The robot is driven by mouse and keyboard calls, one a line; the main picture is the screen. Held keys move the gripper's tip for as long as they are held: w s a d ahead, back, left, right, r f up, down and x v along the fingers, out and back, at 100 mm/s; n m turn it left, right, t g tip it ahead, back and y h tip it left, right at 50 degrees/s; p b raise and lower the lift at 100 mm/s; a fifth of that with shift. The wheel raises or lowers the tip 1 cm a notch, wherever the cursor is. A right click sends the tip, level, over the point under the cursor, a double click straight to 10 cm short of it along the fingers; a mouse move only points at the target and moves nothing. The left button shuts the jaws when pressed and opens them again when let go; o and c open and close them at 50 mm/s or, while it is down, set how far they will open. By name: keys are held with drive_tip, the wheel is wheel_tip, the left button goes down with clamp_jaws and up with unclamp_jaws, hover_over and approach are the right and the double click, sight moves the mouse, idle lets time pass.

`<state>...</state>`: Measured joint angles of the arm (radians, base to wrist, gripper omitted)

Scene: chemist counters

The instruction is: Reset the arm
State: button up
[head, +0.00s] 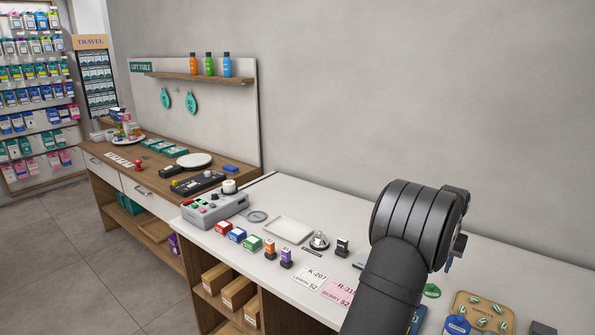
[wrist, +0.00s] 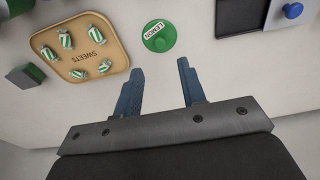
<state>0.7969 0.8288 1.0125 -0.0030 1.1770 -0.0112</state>
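My arm rises at the right of the head view, over the white counter (head: 300,225). Its dark links hide part of the counter there. In the wrist view my gripper (wrist: 157,80) shows two blue fingers standing apart with nothing between them. Beyond the fingertips a green round disc (wrist: 160,45) with a white "LEMON" label lies on the counter. The green disc (head: 432,290) also shows just right of my arm in the head view.
A tan "SWEETS" tray (wrist: 92,75) with several striped sweets lies left of the fingers in the wrist view. A wall stands behind.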

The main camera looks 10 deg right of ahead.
drive_tip(key=f, duration=0.8)
drive_tip(key=shift+w+d+f, duration=0.35)
wheel_tip(320, 180, up, 3)
drive_tip(key=shift+f, duration=0.15)
drive_tip(key=shift+r, duration=0.8)
